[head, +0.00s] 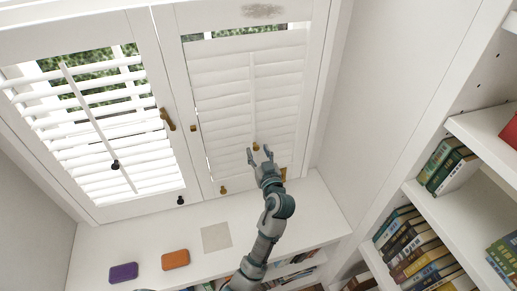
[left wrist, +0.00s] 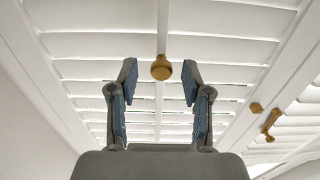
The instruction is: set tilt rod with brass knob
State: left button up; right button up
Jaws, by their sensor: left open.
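The tilt rod (head: 253,100) runs down the middle of the right shutter panel (head: 222,75), whose slats look nearly shut. Its brass knob (head: 256,147) is at the rod's lower end. My left gripper (head: 260,151) is open, with its fingers pointing up at the knob. In the left wrist view the brass knob (left wrist: 161,68) shows between the spread fingertips of the left gripper (left wrist: 160,76), with clear gaps on both sides. How far the knob lies beyond the tips is hard to tell. The rod (left wrist: 163,25) also shows there. My right gripper is not in view.
The left panel has open slats and a rod with a black knob (head: 115,165). A brass latch (head: 167,119) and other small knobs sit on the frames. A purple block (head: 123,272) and an orange block (head: 175,260) lie on the sill. Bookshelves (head: 461,205) stand at right.

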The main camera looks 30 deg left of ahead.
pick_arm(q)
jog(key=v, duration=0.9)
jog(key=shift+d+f, duration=0.15)
jog(key=shift+f, duration=0.05)
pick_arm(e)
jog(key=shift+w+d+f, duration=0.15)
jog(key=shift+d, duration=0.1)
